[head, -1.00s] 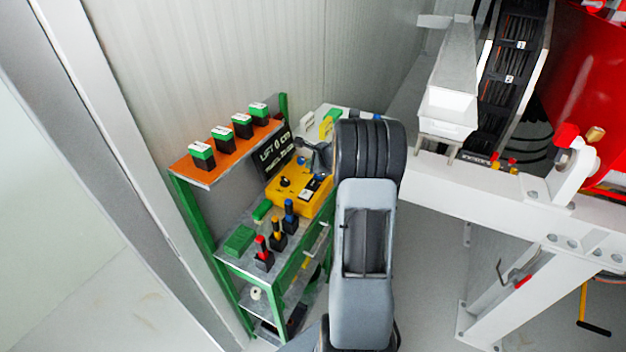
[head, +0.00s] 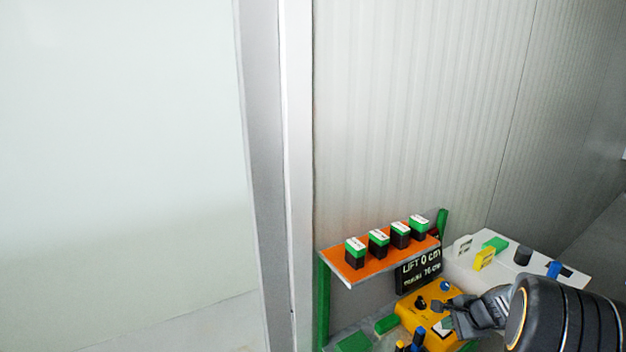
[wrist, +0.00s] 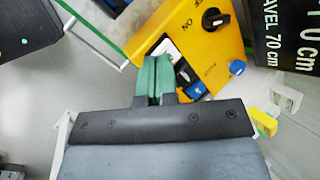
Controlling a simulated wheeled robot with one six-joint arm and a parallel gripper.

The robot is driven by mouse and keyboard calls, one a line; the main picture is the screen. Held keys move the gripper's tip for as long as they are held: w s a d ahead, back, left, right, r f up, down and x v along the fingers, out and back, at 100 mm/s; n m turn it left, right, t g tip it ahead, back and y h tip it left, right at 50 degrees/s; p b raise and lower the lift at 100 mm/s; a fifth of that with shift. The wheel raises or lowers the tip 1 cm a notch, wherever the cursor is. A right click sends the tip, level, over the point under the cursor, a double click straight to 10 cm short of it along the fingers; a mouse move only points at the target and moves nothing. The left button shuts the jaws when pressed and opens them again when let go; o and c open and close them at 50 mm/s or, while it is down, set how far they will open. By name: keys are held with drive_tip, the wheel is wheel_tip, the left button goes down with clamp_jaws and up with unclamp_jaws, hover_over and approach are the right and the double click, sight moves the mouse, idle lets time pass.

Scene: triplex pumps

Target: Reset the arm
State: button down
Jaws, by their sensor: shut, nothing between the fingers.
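My gripper (head: 447,309) is at the lower right of the head view, in front of the yellow control box (head: 421,312) on the green shelf rack. In the wrist view my gripper (wrist: 157,62) has its two green fingers together, with nothing between them. Beyond the fingertips the yellow box (wrist: 150,37) shows a black knob, a blue knob, a white rocker and dark switches. I cannot tell whether the fingertips touch the box. My dark arm joint fills the lower right corner of the head view.
An orange shelf (head: 373,268) holds several green-and-black blocks. Below it is a black display (head: 418,275) reading "LIFT 0 cm". A white surface (head: 500,262) at the right carries small yellow, green, blue and black items. A grey door post (head: 262,180) stands left of the rack.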

drive_tip(key=s+a+r+n+h, duration=0.1)
drive_tip(key=s+a+r+n, duration=0.5)
drive_tip(key=s+a+n, duration=0.2)
drive_tip(key=s+a+r+n+h, duration=0.2)
drive_tip(key=s+a+r+n, duration=0.5)
drive_tip(key=a, duration=0.5)
drive_tip(key=s+n, duration=0.2)
drive_tip(key=s, duration=0.1)
drive_tip(key=shift+s+a+r+n+g, duration=0.2)
drive_tip(key=shift+r+n+g, duration=0.1)
drive_tip(key=shift+g, duration=0.1)
idle(0.7)
